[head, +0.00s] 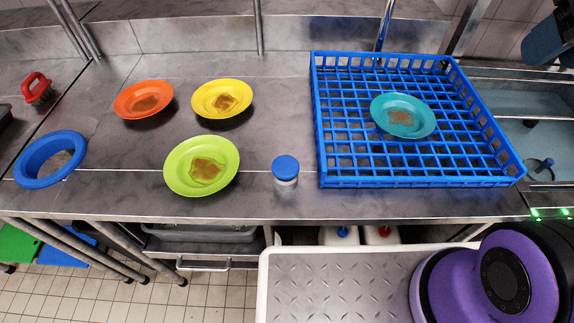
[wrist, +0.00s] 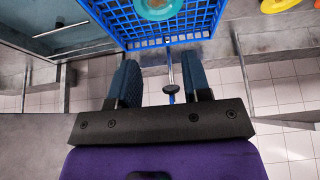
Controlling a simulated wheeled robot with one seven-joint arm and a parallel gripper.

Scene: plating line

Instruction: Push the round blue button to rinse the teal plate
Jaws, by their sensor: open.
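The round blue button (head: 285,165) sits on a short silver base on the steel counter, left of the blue rack's near corner. I do not see the button in the wrist view. The teal plate (head: 402,116) carries a brown smear and lies in the blue rack (head: 420,182). Part of the plate also shows at the top edge of the wrist view (wrist: 158,5). My gripper (wrist: 158,80) is open in the wrist view, with nothing held between its fingers. The blue rack (wrist: 128,22) lies beyond the fingertips there.
Orange (head: 143,90), yellow (head: 222,87) and green (head: 186,182) plates with brown smears lie left of the button. A blue ring (head: 35,178) is at far left. The sink (head: 505,135) is right of the rack. Counter between the green plate and the button is clear.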

